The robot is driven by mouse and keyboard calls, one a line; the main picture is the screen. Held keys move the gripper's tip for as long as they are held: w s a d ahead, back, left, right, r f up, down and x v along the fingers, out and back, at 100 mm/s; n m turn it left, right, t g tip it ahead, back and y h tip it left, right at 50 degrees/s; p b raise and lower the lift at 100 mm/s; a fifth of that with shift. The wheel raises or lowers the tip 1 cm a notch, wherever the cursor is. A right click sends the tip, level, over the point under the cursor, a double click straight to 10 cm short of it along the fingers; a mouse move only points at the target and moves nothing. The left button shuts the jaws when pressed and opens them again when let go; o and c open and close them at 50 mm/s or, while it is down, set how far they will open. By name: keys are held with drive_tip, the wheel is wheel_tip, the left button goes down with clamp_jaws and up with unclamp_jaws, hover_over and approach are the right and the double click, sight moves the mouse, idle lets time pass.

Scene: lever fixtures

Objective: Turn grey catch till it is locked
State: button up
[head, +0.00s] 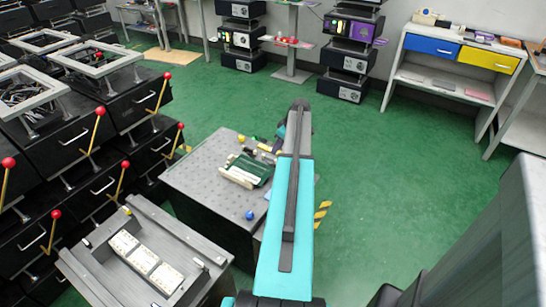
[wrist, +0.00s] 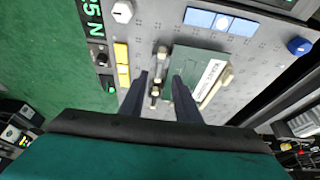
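In the wrist view, a green block (wrist: 196,68) with a white label stands on a grey perforated plate. Beside its left edge is a small grey metal piece with rounded ends (wrist: 162,53), which looks like the catch. My gripper (wrist: 160,75) is open, its two dark fingers apart on either side of this piece. I cannot tell whether they touch it, or how far the catch is turned. In the head view the green block (head: 250,167) shows on the bench top, while my teal arm hides my fingertips and the catch.
A pale bar (wrist: 215,88) runs along the block's right side. Black cabinets with red-knobbed levers (head: 98,112) stand left. Green floor (head: 370,150) is clear to the right.

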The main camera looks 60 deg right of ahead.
sight(271, 158)
drive_tip(key=x, duration=0.8)
clamp_jaws()
